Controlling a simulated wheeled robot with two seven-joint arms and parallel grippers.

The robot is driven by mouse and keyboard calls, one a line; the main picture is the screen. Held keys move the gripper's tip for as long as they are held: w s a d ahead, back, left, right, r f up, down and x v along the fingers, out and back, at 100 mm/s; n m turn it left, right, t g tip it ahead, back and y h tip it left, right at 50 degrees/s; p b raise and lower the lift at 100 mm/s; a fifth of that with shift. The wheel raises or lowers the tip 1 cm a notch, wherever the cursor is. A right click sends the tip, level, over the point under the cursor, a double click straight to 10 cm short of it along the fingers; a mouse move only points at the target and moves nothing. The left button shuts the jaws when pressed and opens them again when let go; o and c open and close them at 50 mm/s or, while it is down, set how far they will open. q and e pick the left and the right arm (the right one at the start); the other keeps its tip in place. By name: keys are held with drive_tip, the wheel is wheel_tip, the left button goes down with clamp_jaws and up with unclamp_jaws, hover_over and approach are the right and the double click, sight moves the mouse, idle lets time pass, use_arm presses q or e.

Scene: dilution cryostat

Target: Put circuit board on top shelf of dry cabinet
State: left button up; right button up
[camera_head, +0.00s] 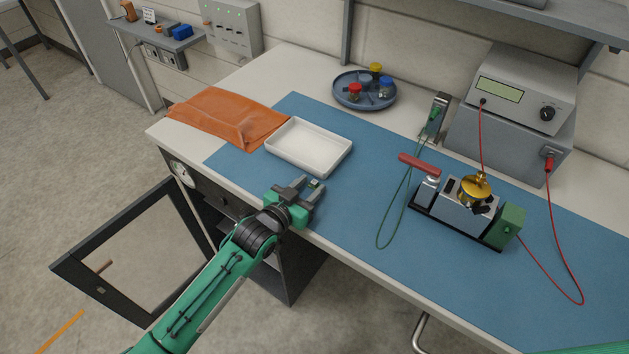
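My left gripper (311,188) is over the front edge of the bench, just in front of the white tray. It is shut on a small greenish piece, the circuit board (315,184), which shows between its fingertips and is mostly hidden by them. The dry cabinet (293,272) is dark and stands under the left end of the bench, with a round gauge (181,173) on its front. Its framed glass door (86,283) is swung wide open to the left. My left arm and the bench top hide most of the inside and its shelves. My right gripper is out of view.
The white tray (289,165) looks empty. A round blue-grey dish (347,100) with coloured pieces, a metal device with a gold part (474,187), cables and a grey instrument (510,130) stand right. The front mat is mostly clear.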

use_arm(q)
drive_tip(key=shift+w+d, duration=0.1)
drive_tip(key=shift+w, duration=0.05)
clamp_jaws()
idle(0.4)
